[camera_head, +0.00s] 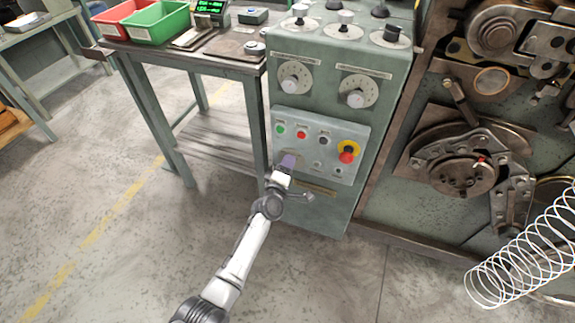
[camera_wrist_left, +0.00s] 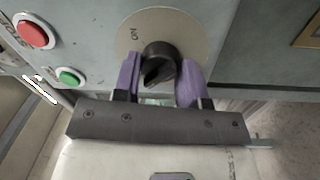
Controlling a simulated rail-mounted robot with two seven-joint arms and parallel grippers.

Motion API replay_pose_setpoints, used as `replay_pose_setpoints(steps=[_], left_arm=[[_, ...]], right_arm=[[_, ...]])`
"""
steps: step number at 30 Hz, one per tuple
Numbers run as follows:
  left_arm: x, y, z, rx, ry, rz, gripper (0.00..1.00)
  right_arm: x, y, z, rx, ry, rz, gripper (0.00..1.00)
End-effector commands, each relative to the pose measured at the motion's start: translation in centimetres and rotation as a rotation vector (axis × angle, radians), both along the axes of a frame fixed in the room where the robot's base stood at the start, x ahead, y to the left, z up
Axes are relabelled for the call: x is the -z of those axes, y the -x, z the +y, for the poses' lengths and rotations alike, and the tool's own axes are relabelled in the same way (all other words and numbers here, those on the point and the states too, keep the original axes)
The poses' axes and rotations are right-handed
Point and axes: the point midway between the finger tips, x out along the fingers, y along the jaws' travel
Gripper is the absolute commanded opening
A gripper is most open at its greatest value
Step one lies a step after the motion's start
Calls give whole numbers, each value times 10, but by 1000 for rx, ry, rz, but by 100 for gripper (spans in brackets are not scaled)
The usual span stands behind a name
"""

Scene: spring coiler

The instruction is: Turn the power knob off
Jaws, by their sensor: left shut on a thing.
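The power knob (camera_wrist_left: 158,64) is a black rotary knob on a round beige plate (camera_wrist_left: 188,30) marked "ON" in the left wrist view. My left gripper (camera_wrist_left: 160,82) has its purple fingers on either side of the knob and is shut on it. In the head view my left gripper (camera_head: 287,163) reaches the lower left of the control panel (camera_head: 348,130) and hides the knob. My right gripper is not in view.
Green (camera_head: 281,130), red (camera_head: 301,134) and dark (camera_head: 323,141) buttons sit above the gripper. A red emergency stop (camera_head: 347,153) on yellow is to the right. A workbench (camera_head: 215,62) stands left; a large spring (camera_head: 520,262) is at the lower right.

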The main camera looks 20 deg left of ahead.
Motion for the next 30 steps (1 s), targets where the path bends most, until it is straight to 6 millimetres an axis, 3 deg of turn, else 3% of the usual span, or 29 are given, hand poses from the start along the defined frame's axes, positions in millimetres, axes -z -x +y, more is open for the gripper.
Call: replay_pose_setpoints(steps=[17, 18, 25, 30], left_arm=[[0, 0, 0, 0, 27, -1, 15], [0, 0, 0, 0, 27, -1, 42], [0, 0, 0, 0, 26, 0, 64], [0, 0, 0, 0, 25, 0, 64]], right_arm=[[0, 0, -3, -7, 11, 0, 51], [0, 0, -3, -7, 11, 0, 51], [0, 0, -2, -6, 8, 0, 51], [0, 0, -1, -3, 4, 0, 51]])
